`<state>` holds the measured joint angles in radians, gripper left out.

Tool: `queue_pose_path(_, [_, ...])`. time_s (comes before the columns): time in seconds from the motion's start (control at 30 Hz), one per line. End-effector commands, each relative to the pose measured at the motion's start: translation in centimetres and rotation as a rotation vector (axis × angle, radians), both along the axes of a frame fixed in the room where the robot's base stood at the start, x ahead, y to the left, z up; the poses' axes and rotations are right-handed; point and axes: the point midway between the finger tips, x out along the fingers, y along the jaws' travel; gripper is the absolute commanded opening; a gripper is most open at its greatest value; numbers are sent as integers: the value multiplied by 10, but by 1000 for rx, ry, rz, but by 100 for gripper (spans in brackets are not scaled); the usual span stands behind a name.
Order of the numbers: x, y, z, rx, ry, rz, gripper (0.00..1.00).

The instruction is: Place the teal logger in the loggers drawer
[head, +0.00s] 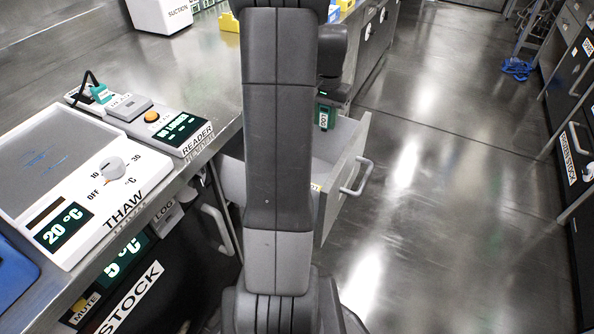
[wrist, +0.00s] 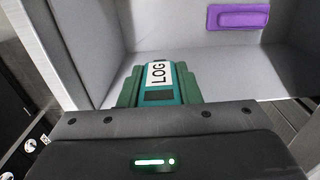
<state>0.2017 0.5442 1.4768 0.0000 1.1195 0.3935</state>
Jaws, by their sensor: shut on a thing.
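The teal logger (wrist: 162,84) has a white label reading LOG and a dark display. It is held between the green fingertips of my gripper (wrist: 160,88) in the wrist view. The head view shows the logger (head: 326,117) hanging below my gripper (head: 327,106), over the open drawer (head: 345,150). In the wrist view the grey drawer (wrist: 85,22) spreads behind and below the logger. A purple logger-like block (wrist: 238,17) lies inside the drawer at the upper right. My arm hides the drawer's left part in the head view. I cannot read the drawer's label.
The steel bench (head: 215,80) bears the THAW plate (head: 85,170) and the READER unit (head: 180,132), which has another teal item (head: 101,93) on it. A drawer handle (head: 357,178) juts toward the aisle. The floor (head: 430,200) to the right is clear.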

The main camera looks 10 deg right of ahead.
Motion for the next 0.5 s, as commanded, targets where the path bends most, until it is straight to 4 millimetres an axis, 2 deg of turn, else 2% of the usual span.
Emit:
queue_pose_path(0.03, [-1,0,-17,1,5,0,0])
queue_pose_path(0.1, [-1,0,-38,1,7,0,0])
queue_pose_path(0.3, [-1,0,-89,1,5,1,0])
queue_pose_path(0.5, [-1,0,-115,1,3,1,0])
